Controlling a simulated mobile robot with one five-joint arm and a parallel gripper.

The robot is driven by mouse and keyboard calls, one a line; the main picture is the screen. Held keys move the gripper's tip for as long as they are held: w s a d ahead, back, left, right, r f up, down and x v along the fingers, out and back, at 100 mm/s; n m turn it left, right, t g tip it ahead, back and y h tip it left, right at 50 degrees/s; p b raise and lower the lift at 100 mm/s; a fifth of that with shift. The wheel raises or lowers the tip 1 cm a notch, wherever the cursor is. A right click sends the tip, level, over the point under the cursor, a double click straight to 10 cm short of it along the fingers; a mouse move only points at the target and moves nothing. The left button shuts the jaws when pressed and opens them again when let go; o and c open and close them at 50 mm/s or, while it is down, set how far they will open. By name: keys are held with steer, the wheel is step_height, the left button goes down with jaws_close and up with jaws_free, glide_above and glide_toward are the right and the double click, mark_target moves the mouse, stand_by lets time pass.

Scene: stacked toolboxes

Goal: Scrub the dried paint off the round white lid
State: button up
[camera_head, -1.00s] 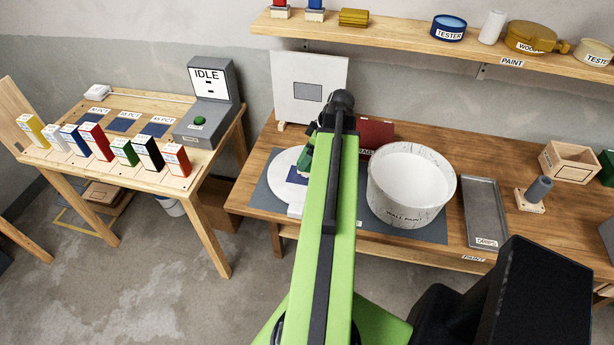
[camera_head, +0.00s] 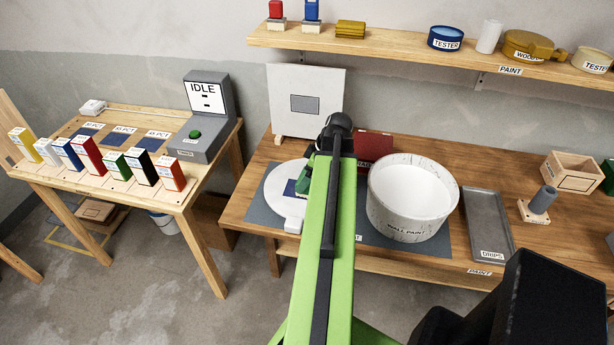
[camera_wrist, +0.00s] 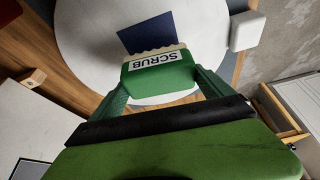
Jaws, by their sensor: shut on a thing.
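The round white lid (camera_head: 283,177) lies flat on a grey mat at the left of the workbench. It fills the upper middle of the wrist view (camera_wrist: 85,40). A dark blue patch of paint (camera_wrist: 147,38) shows on the lid, just beyond the scrubber. My gripper (camera_wrist: 160,85) is shut on a green scrubber labelled SCRUB (camera_wrist: 158,74), with pale bristles toward the patch. The scrubber is over the lid, at the near side of the patch. I cannot tell whether the bristles touch the lid. In the head view my arm hides most of the gripper.
A white WALL PAINT bucket (camera_head: 408,222) stands right of the lid, with a grey DRIPS tray (camera_head: 478,222) beyond it. A white panel with a grey square (camera_head: 330,84) stands behind. A dark red object (camera_head: 373,147) is behind the bucket. A white tab (camera_wrist: 247,30) sits at the lid's edge.

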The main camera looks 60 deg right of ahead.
steer(key=shift+f+b, duration=0.75)
steer(key=shift+b, duration=0.1)
stand_by(0.7)
steer(key=shift+r, duration=0.15)
stand_by(0.3)
steer(key=shift+w, duration=0.1)
steer(key=shift+w+a+f, duration=0.2)
steer(key=shift+w+a, duration=0.1)
steer(key=shift+w, duration=0.3)
steer(key=shift+w+r, duration=0.1)
steer(key=shift+w, duration=0.05)
